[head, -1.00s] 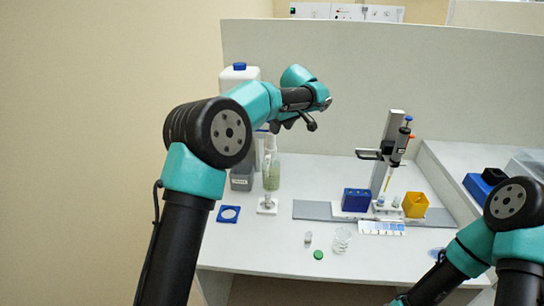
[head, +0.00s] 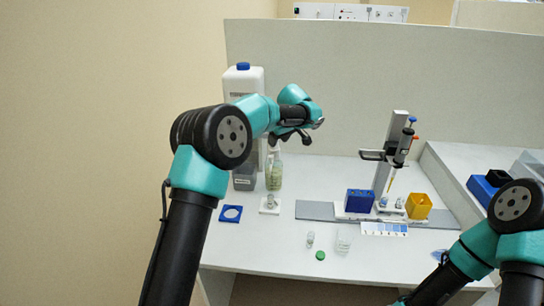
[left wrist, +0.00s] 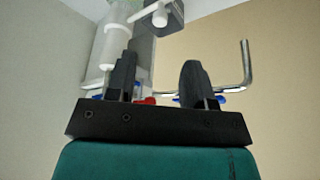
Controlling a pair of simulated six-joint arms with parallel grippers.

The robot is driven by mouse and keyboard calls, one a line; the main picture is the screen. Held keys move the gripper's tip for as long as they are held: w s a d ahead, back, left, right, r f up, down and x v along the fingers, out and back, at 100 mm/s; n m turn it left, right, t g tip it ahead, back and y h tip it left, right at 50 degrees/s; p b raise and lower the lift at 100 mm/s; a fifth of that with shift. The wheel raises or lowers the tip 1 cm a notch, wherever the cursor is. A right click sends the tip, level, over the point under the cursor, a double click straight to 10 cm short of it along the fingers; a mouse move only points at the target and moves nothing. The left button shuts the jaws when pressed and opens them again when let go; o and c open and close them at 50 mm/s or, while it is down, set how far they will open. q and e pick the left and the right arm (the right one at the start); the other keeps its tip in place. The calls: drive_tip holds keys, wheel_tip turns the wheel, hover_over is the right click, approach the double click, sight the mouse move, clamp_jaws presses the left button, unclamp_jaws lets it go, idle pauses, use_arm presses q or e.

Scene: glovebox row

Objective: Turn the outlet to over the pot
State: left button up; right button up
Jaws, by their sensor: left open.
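A bent silver tube (left wrist: 247,68), which looks like the outlet, shows in the left wrist view at the right, passing behind a finger. In the head view my arm hides it. My left gripper (head: 290,139) is open near the tall bottles at the back left; its two black fingers also show in the left wrist view (left wrist: 158,72). I see nothing held between them; contact with the tube cannot be told. A clear glass vessel (head: 343,242) stands at the front middle, and a small vessel on a white base (head: 269,209) stands below the gripper. I cannot tell which is the pot.
A white jug with a blue cap (head: 243,82) and a bottle of greenish liquid (head: 274,176) stand at the back left. A blue holder (head: 230,213), small vial (head: 310,239) and green cap (head: 320,255) lie nearby. A pipette stand (head: 393,150), blue rack (head: 358,201) and yellow box (head: 419,206) are right.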

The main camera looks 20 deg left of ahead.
sight(272, 157)
use_arm(q)
drive_tip(key=x, duration=1)
clamp_jaws()
idle(0.4)
